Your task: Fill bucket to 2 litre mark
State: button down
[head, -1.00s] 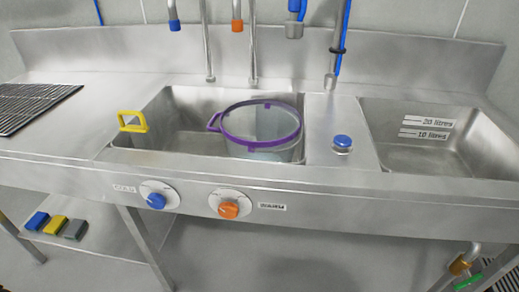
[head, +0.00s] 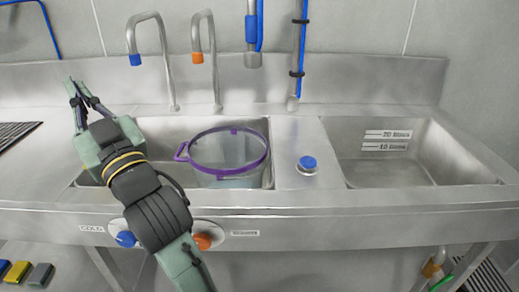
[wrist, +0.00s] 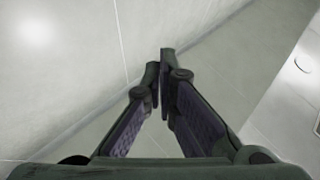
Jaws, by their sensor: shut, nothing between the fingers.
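A clear bucket (head: 228,158) with a purple rim and side handle stands upright in the left sink basin, towards its right end. Its water level and any 2 litre mark cannot be made out. A blue-tipped tap (head: 136,58) and an orange-tipped tap (head: 197,57) rise behind that basin. A blue knob (head: 125,239) and an orange knob (head: 203,241) sit on the front panel, partly behind my arm. My gripper (head: 70,84) is raised over the left end of the sink, apart from the bucket. It is shut and empty, its fingertips together in the wrist view (wrist: 160,60).
A blue push button (head: 308,163) stands between the basins. The right basin (head: 375,170) is empty and carries litre marks. A spray pipe (head: 252,50) hangs at the back wall. Coloured blocks (head: 18,272) lie on a lower shelf at left.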

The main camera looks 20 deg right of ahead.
jog(key=w+d+f+m+g+h, duration=0.1)
jog(key=d+f+m+h, duration=0.4)
jog(key=d, duration=0.7)
jog(key=w+d+f+m+g+h, duration=0.1)
jog(key=d+f+h, duration=0.35)
jog(key=d, duration=0.75)
jog(key=s+d+f+m+g+h, duration=0.2)
jog(key=s+d, duration=0.3)
jog(key=d, duration=0.3)
jog(key=s+d+f+m+g+h+p, duration=0.1)
jog(key=s+d+f+m+g+h, duration=0.1)
jog(key=d, duration=0.6)
jog(key=s+f+g+h, duration=0.1)
jog(key=s+f+h, duration=0.1)
jog(key=s+f, duration=0.1)
jog(key=shift+s+d+m, duration=0.25)
jog(key=shift+s+m, duration=0.05)
jog(key=shift+m, duration=0.1)
jog(key=shift+w+h, duration=0.1)
jog(key=shift+h, duration=0.15)
jog(key=p, duration=0.3)
send_over(309, 165)
jog(key=shift+w+f, duration=0.2)
jog(key=shift+f, duration=0.95)
jog(key=f, duration=0.2)
jog(key=shift+s+f, duration=0.2)
jog(key=shift+f, duration=0.8)
